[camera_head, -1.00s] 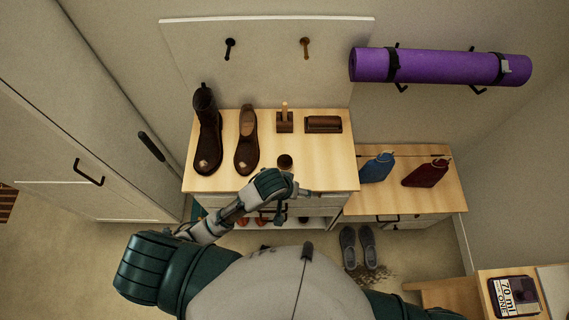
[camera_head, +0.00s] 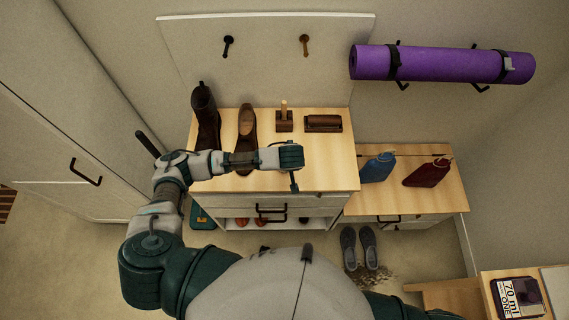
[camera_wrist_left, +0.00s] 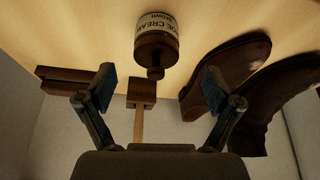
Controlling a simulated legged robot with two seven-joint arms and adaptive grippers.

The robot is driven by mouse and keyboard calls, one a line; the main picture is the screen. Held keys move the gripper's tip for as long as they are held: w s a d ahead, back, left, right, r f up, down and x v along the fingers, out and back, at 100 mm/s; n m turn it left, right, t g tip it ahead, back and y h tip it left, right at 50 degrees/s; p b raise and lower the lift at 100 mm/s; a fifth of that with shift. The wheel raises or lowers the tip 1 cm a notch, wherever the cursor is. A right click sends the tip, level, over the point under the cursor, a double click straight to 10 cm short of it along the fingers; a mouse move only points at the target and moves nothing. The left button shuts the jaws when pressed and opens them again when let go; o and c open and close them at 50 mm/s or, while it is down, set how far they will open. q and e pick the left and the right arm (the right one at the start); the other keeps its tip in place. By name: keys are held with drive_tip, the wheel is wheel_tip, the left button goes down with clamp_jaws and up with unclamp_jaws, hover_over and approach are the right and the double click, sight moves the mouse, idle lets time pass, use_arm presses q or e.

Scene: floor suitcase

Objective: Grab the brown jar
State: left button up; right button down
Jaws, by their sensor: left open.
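The brown jar (camera_wrist_left: 156,45) shows in the left wrist view, with a pale label reading "CREAM" and a dark knobbed lid. It stands on the wooden cabinet top (camera_head: 335,178). My left gripper (camera_wrist_left: 158,88) is open, its two fingers spread either side of the picture's middle. The jar lies ahead of them, roughly centred in the gap and apparently untouched. In the head view my left gripper (camera_head: 292,160) is over the front of the cabinet top and hides the jar. My right gripper is not in view.
A handled brush (camera_head: 284,122) and a dark brush (camera_head: 323,124) lie behind.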

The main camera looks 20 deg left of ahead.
use_arm(q)
drive_tip(key=x, duration=0.7)
drive_tip(key=shift+w+d+f, duration=0.15)
drive_tip(key=shift+w+f, duration=0.05)
drive_tip(key=shift+f, duration=0.1)
drive_tip(key=c, duration=1.7)
drive_tip(key=shift+o, duration=0.2)
drive_tip(key=shift+r, duration=0.1)
